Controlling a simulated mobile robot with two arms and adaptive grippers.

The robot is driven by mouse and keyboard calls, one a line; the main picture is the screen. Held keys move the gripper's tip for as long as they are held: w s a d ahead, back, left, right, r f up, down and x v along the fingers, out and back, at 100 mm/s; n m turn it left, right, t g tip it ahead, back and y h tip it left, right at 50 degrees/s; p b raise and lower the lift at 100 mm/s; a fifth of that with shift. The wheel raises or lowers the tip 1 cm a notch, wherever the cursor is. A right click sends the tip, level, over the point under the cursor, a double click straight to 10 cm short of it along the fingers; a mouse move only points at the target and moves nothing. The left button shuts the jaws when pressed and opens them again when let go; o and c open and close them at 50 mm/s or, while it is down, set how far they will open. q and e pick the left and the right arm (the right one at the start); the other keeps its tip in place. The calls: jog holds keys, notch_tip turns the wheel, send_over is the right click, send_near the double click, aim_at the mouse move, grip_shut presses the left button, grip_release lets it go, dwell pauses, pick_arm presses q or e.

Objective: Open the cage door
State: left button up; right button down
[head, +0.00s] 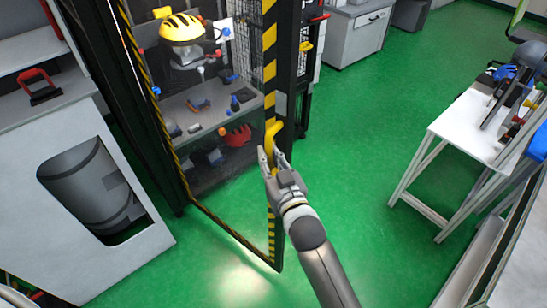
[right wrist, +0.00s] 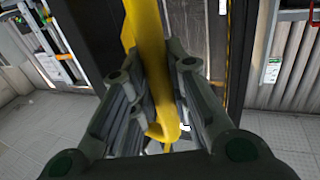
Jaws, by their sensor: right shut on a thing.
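The cage door (head: 234,237) has a clear panel in a frame with black and yellow striped edges. Its lower free corner stands out over the green floor, forward of the cage, so the door looks partly open; how far is hard to tell. A yellow handle (head: 271,133) is on the door's right upright. My right gripper (head: 271,160) is shut on the lower part of this handle. In the right wrist view the yellow handle (right wrist: 147,45) runs down between the fingers of the right gripper (right wrist: 152,85). My left gripper is not in view.
Inside the cage, a yellow helmet (head: 182,28) sits above a grey shelf (head: 215,95) with small tools. A white cabinet (head: 75,200) stands close on the left. A white table (head: 470,130) with tools is on the right. Green floor (head: 355,130) lies clear between door and table.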

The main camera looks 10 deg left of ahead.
jog(key=shift+s+a+r, duration=0.15)
jog(key=shift+s+r, duration=0.05)
dwell(0.3)
jog(key=c, duration=1.4)
grip_release()
jog(key=shift+a+f, duration=0.1)
jog(key=shift+f, duration=0.05)
jog(key=shift+o, duration=0.2)
jog(key=shift+s+d+f, duration=0.1)
jog(key=shift+s+d, duration=0.25)
jog(key=shift+d, duration=0.05)
jog(key=v, duration=1.1)
jog(key=shift+a, duration=0.1)
